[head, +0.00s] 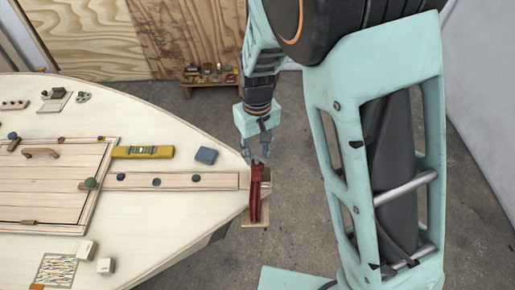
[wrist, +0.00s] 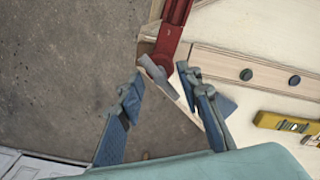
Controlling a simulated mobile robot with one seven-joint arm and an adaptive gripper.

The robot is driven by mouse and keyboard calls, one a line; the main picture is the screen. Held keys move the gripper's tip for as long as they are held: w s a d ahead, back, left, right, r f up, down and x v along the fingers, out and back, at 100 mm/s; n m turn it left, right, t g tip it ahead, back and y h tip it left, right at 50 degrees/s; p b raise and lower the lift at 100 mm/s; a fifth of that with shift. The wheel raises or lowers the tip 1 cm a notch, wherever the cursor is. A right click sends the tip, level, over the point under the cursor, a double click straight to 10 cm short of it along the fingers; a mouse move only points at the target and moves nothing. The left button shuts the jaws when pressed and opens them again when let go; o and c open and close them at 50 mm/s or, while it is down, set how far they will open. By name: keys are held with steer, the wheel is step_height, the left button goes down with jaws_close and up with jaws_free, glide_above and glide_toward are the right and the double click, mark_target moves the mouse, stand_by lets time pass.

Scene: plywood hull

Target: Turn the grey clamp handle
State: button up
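A red clamp (head: 255,197) sits at the pointed right end of the plywood hull (head: 200,205). In the wrist view the red clamp (wrist: 176,28) comes down from the top edge. Its grey handle (wrist: 155,70) slants from the clamp's lower end. My gripper (head: 259,158) is just beyond the clamp in the head view and points down. In the wrist view my gripper (wrist: 162,80) is open, with one finger on each side of the grey handle. No finger visibly touches the handle. I cannot tell the gap in depth. In the head view the handle is hidden or too small to tell.
A yellow level (head: 142,152) and a dark blue block (head: 206,156) lie on the deck. A wooden strip (head: 200,181) with dark knobs runs toward the clamp. A low bench with small items (head: 212,75) stands by the back wall. Bare floor lies right of the hull.

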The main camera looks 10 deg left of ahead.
jaws_close()
stand_by(0.3)
steer(key=m, duration=0.5)
steer(key=shift+r+m+p, duration=0.1)
steer(key=shift+m+p, duration=0.2)
steer(key=shift+w, duration=0.1)
jaws_free()
